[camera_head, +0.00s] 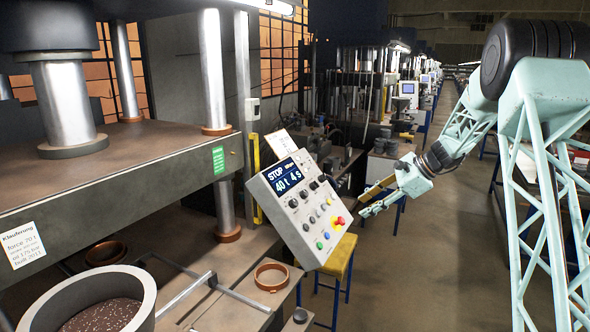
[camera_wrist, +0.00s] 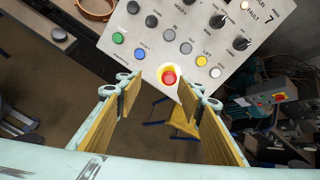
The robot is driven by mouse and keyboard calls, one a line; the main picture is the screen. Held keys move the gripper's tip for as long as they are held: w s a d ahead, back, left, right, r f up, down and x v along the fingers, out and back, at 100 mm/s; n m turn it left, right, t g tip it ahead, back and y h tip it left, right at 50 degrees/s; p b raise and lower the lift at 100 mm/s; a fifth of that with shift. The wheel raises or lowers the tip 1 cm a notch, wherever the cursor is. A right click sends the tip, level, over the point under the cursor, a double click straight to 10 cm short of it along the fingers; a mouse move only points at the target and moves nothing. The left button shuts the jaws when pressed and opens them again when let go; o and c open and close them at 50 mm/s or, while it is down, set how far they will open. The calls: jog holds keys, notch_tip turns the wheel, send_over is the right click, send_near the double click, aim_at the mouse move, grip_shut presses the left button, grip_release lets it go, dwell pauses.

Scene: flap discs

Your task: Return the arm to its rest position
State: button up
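My arm reaches in from the right in the head view, its lattice links pale green. My gripper (camera_head: 368,201) points left toward the press control panel (camera_head: 301,211) and is a short way off its right edge. In the wrist view my gripper (camera_wrist: 163,88) has its two ochre-padded fingers well apart with nothing between them. The panel's red stop button (camera_wrist: 169,77) on a yellow ring shows beyond the fingertips. I cannot tell the exact gap to it.
A press table (camera_head: 110,165) with steel columns fills the left. Below are a grey tub (camera_head: 143,292) of dark granules and a copper-coloured ring (camera_head: 271,277). A yellow stool (camera_head: 341,257) stands behind the panel. The aisle floor (camera_head: 440,240) is open behind my arm.

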jog(key=s+a+r+n+g+h+b, duration=0.1)
jog(key=s+a+r+n+b, duration=0.2)
jog(key=s, duration=0.8)
jog(key=s+a+r+n+h+b, duration=0.1)
jog(key=s+a+r+n, duration=0.4)
jog(key=s, duration=0.7)
jog(key=s+a+r+n+g+h+b, duration=0.1)
jog(key=s+a+r+h+b, duration=0.3)
jog(key=s, duration=0.7)
jog(key=s+d+f+n+b, duration=0.1)
jog(key=s+f+n, duration=0.1)
jog(key=s, duration=0.9)
jog(key=s+d+f+n+t+h+b, duration=0.1)
jog(key=s+d+f+n+b, duration=0.1)
jog(key=s, duration=1)
jog(key=s+d+f+n+b, duration=0.2)
jog(key=s+n, duration=0.3)
jog(key=s, duration=0.7)
jog(key=shift+s+f+t+h, duration=0.3)
jog(key=shift+f+h, duration=0.1)
jog(key=shift+f, duration=0.5)
jog(key=shift+w+d, duration=0.1)
jog(key=shift+c, duration=0.7)
